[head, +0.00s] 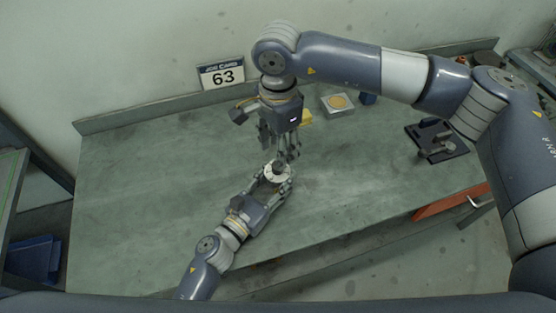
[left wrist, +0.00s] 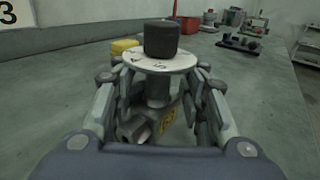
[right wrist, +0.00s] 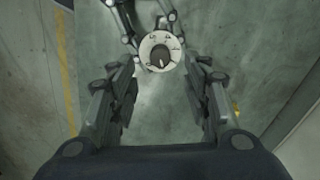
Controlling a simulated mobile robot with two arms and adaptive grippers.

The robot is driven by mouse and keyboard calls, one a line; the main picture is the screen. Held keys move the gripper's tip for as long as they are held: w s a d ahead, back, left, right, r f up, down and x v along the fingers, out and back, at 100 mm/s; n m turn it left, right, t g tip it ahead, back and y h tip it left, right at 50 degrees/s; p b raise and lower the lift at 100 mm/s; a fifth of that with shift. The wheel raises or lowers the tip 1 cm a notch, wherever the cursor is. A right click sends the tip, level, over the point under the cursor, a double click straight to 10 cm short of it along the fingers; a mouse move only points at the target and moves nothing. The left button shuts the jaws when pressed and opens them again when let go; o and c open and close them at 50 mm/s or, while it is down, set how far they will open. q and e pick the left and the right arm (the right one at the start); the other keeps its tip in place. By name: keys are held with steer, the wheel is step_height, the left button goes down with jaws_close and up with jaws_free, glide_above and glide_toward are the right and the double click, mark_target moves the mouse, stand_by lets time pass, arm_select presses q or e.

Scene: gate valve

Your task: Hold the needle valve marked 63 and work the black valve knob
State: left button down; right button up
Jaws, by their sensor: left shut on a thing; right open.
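The needle valve (left wrist: 158,92) stands upright on the bench, with a grey body, a white numbered dial plate (left wrist: 150,62) and a black knob (left wrist: 161,39) on top. A yellow tag (left wrist: 168,120) on its body seems to read 63. My left gripper (head: 274,178) is shut on the valve body, its fingers on both sides below the dial. My right gripper (head: 287,155) is open and points down above the valve. In the right wrist view the black knob (right wrist: 159,58) lies between and beyond the open fingers (right wrist: 166,78), apart from them.
A job card sign (head: 222,74) reading 63 stands at the back of the green bench (head: 150,190). A black fixture (head: 437,140) is at right. The left bench is clear.

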step_height(320, 180, down, 6)
steer(key=shift+r, duration=0.1)
jaws_close()
